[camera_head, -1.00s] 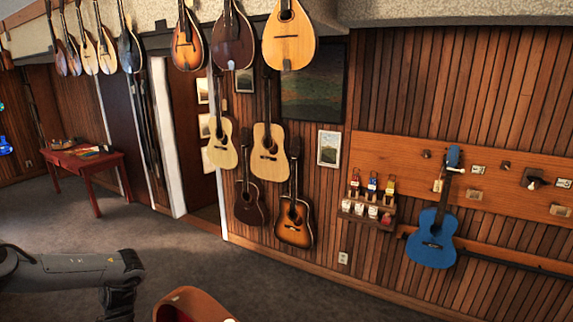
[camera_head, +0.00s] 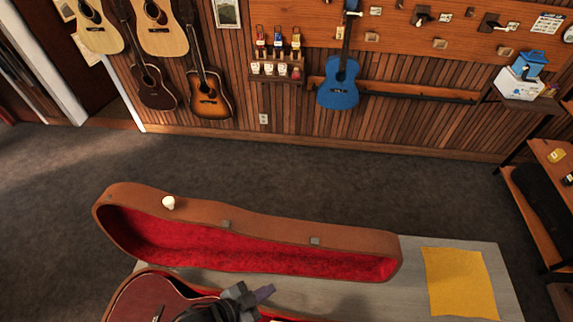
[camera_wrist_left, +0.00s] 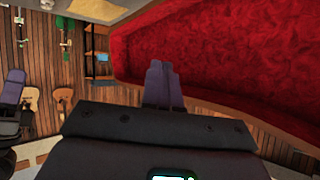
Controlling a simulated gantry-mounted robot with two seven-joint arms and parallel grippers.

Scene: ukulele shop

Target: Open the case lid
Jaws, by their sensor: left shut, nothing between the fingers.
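The case lid (camera_head: 250,236) stands raised at the back of the case in the head view, with its red lining facing me. Two small metal latch pieces and a white knob sit on its rim. The case base is cut off at the bottom edge, and a dark red instrument (camera_head: 150,300) lies in it. My left gripper (camera_head: 262,293), with purple fingertips, is over the base in front of the lid, shut and empty. In the left wrist view, its fingers (camera_wrist_left: 162,84) are together in front of the red lining (camera_wrist_left: 225,55).
The case is on a grey table (camera_head: 405,295). A yellow cloth (camera_head: 459,283) lies on it at the right. A shelf unit (camera_head: 545,190) stands at the far right. Open carpet lies between the table and the wall, where guitars hang.

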